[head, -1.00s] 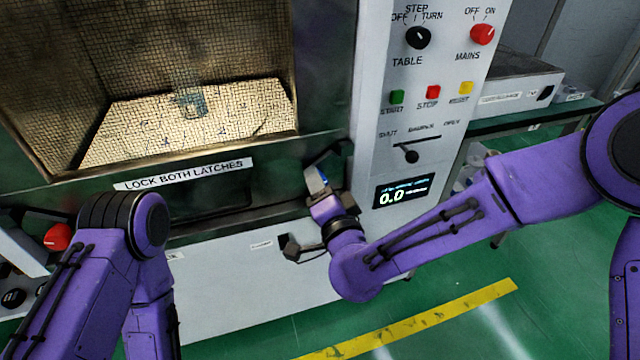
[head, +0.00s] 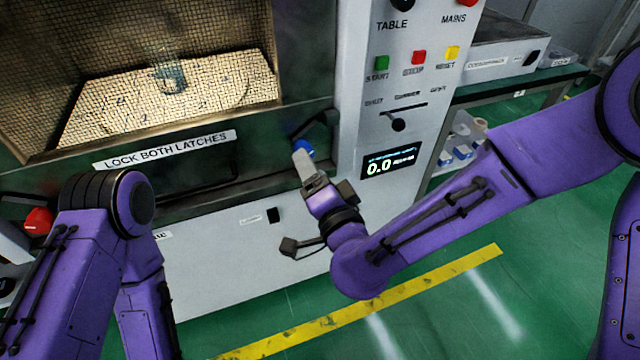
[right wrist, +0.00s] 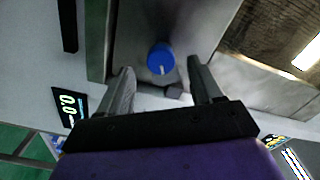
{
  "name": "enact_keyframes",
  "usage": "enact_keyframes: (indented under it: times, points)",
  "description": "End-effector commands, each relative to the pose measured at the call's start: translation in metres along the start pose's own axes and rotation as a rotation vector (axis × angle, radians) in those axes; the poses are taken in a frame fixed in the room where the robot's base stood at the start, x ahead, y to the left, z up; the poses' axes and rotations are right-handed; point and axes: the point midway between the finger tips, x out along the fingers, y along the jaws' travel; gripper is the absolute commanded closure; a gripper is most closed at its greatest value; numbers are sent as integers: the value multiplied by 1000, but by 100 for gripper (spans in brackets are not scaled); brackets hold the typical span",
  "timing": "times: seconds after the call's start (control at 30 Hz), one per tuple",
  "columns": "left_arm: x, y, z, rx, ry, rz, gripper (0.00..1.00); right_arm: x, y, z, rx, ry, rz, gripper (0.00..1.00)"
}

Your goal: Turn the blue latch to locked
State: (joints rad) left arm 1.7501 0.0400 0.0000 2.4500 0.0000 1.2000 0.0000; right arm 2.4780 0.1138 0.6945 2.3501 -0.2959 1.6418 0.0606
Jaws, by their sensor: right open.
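The blue latch (right wrist: 160,58) is a round knob with a pale mark at its lower edge in the right wrist view. It sits on the grey metal door frame. In the head view only a bit of its blue (head: 303,146) shows past my fingertips. My right gripper (right wrist: 162,70) is open, with one finger on each side of the knob in the picture and visible gaps to both. In the head view my right gripper (head: 304,160) points at the latch from below. My left arm is at lower left; its gripper is out of view.
A mesh window (head: 150,40) fills the door above a "LOCK BOTH LATCHES" label (head: 165,150). A dark handle (head: 318,122) sticks out just above the latch. A control panel (head: 400,110) with buttons and a display stands right. A red knob (head: 38,220) is far left.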

Motion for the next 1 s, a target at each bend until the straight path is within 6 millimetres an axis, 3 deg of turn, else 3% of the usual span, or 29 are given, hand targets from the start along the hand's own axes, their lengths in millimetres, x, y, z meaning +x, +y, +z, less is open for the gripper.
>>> enact_keyframes:
  times: [0.1, 0.2, 0.3, 0.9, 1.0]
  points:
    - [5, 0, 2, 0, 0, 0, 34, -32, 1, 1, -2, -2, -1, 34]
    - [-23, -2, -9, 0, 0, 0, 34, -44, -8, -3, -7, -3, 3, 34]
    - [-31, -3, -13, 0, 0, 0, 34, -53, -5, -2, -5, -3, 2, 34]
    - [-32, -3, -13, 0, 0, 0, 34, -58, 0, 1, -1, -1, -1, 34]
    - [-32, -3, -13, 0, 0, 0, 34, -58, 3, 9, -42, -45, 15, 34]
